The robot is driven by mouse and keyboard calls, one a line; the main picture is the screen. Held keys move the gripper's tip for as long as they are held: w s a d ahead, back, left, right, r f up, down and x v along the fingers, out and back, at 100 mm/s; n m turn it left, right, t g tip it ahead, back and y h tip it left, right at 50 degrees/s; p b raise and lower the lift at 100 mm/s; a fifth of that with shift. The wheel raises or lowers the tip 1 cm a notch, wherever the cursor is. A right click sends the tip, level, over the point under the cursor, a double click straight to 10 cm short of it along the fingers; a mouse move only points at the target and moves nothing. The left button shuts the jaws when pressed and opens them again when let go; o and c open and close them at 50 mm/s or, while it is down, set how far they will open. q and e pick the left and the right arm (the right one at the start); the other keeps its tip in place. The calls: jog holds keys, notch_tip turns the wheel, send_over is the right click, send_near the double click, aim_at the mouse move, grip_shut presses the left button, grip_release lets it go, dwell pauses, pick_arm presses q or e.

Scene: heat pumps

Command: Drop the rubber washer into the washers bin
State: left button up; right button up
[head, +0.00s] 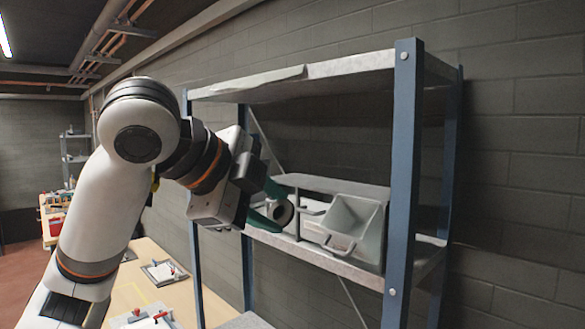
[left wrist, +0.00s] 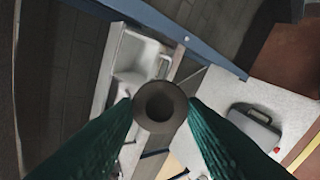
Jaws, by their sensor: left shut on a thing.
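The rubber washer (head: 291,213) is a dark ring with a hole. It also shows large in the left wrist view (left wrist: 141,110), between the green fingers. My left gripper (head: 276,207) is shut on it and holds it in the air, just left of the grey bin in the picture. A pale grey open-fronted bin (head: 367,222) stands on the middle shelf; it also shows up and left of the washer in the left wrist view (left wrist: 128,80). No label reading "washers" is legible on it. My right gripper is not in view.
The shelf rack has a blue front post (head: 403,170) right of the bin and a metal top shelf (head: 340,70) above it. A wooden workbench (head: 180,298) with small tools lies below left. The left wrist view shows a dark case (left wrist: 255,130) at lower right.

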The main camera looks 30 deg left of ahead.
pick_arm(q)
notch_tip(320, 180, up, 3)
jog(key=s, duration=0.1)
jog(key=p, duration=0.2)
send_near(339, 194)
jog(key=shift+d, duration=1.75)
jog(key=shift+m+h, duration=0.4)
jog(key=shift+w+d+f+b, duration=0.1)
jog(key=shift+w+f+b, duration=0.15)
jog(key=shift+f, duration=0.4)
jog(key=shift+w+d+f+b, duration=0.1)
jog(key=shift+f+b, duration=0.2)
jog(key=shift+f, duration=0.4)
jog(key=shift+w+d+f+b, duration=0.1)
jog(key=shift+w+f+b, duration=0.15)
jog(key=shift+f, duration=0.4)
jog(key=shift+s, duration=0.1)
jog(key=o, duration=1)
